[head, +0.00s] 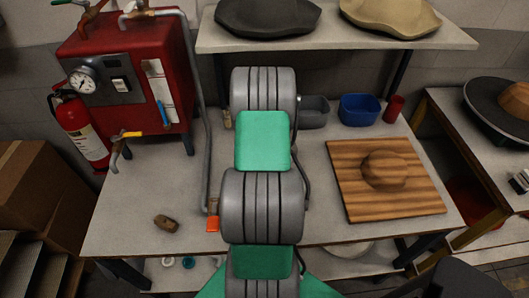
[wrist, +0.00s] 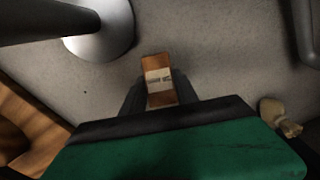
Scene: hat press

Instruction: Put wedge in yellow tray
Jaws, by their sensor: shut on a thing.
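My gripper (wrist: 159,98) shows in the wrist view with its dark fingers on both sides of a small orange-brown block. This block, seemingly the wedge (wrist: 157,63), has a pale printed label across its middle. The gripper is shut on it, above a grey surface. In the head view my arm covers the middle of the table, and I cannot make out the gripper or the held block there. No yellow tray can be made out in either view.
The workbench (head: 140,195) has a wooden board (head: 345,195) at right, a blue bin (head: 360,109) and red cup (head: 393,108) behind. A brown object (head: 166,223) lies front left. A red machine (head: 120,65) stands at the back left. A hat shelf (head: 330,35) overhangs the back.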

